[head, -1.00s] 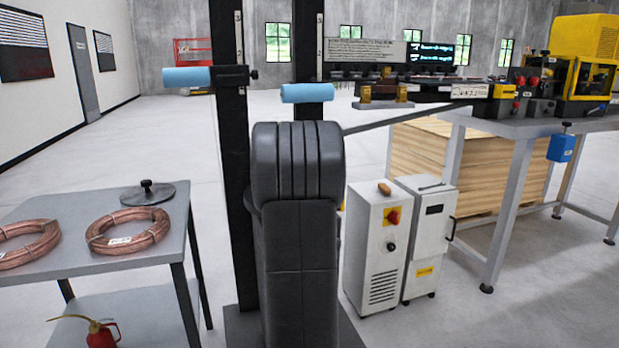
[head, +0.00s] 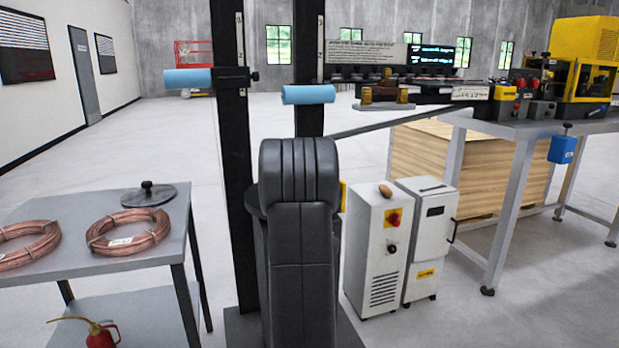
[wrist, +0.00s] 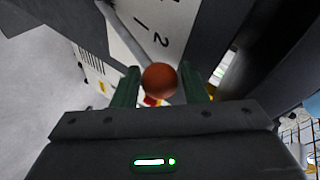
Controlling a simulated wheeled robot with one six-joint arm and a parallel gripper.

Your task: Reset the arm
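A long dark bar (head: 400,122) reaches left from the machine on the bench (head: 590,70) and passes behind my arm. In the wrist view the two green fingers of my gripper (wrist: 159,82) stand on either side of a reddish-brown ball knob (wrist: 158,79), with no clear gap between knob and fingers. A pale plate marked 1 and 2 (wrist: 150,30) lies beyond the knob. In the head view my arm hides the gripper.
Two white cabinets (head: 378,250) stand right of my arm. A grey table (head: 150,265) with copper coils (head: 128,231) is at the left. Dark posts with blue rollers (head: 308,95) stand behind the arm. Open floor lies beyond.

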